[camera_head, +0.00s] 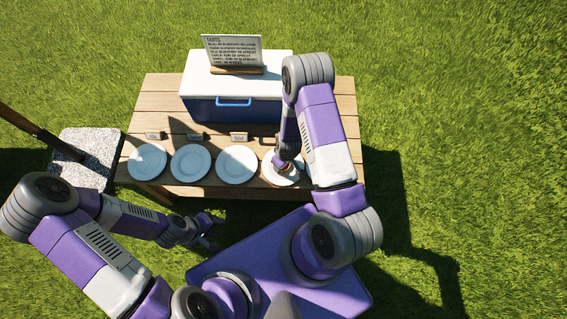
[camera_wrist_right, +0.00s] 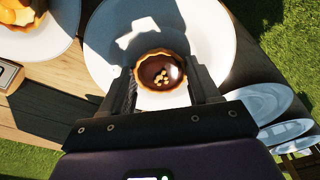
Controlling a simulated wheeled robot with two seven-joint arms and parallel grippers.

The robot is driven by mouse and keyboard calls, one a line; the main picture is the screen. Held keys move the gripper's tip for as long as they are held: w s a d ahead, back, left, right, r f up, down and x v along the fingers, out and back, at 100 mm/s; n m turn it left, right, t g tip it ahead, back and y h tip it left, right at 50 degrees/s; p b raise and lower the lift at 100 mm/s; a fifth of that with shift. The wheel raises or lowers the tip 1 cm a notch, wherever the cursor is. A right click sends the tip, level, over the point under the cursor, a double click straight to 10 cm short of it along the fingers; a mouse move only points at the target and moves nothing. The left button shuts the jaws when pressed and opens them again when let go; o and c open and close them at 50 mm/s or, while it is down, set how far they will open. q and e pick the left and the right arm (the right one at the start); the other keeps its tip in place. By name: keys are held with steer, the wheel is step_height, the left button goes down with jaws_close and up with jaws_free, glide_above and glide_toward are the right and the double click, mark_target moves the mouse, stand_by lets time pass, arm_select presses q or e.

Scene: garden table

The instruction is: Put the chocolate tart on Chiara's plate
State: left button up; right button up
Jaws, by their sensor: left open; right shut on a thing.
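The chocolate tart (camera_wrist_right: 158,68) has a golden crust, a dark filling and pale bits on top. My right gripper (camera_wrist_right: 164,82) is shut on it, one finger on each side. I cannot tell whether the tart's base touches the plate. In the head view my right gripper (camera_head: 284,167) largely hides the tart. My left gripper (camera_head: 208,230) is open and empty, in front of the table. The name cards are too small to read, so I cannot tell which plate is Chiara's.
Three empty plates (camera_head: 192,163) stand in a row to the left, with small cards (camera_head: 239,136) behind the row. A blue and white cooler (camera_head: 232,108) with a sign (camera_head: 232,49) stands behind. A fruit-topped tart (camera_wrist_right: 22,12) sits on another plate (camera_wrist_right: 55,40) close by.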

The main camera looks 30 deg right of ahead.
steer(key=shift+f, duration=0.1)
steer(key=o, duration=0.9)
steer(key=shift+r, duration=0.2)
step_height(320, 180, up, 12)
steer(key=s+f+p, duration=0.1)
steer(key=p, duration=0.4)
steer(key=s+a+m+y, duration=0.1)
steer(key=s+a, duration=0.2)
steer(key=a, duration=0.1)
steer(key=s+a+m+y, duration=0.1)
steer(key=s+a+m, duration=0.1)
steer(key=s+a, duration=0.1)
steer(key=s+a+m+y, duration=0.1)
steer(key=s+a+m, duration=0.1)
steer(key=a, duration=0.4)
steer(key=shift+s+f+g+y, duration=0.1)
steer(key=shift+s+g+y, duration=0.3)
steer(key=shift+s, duration=0.45)
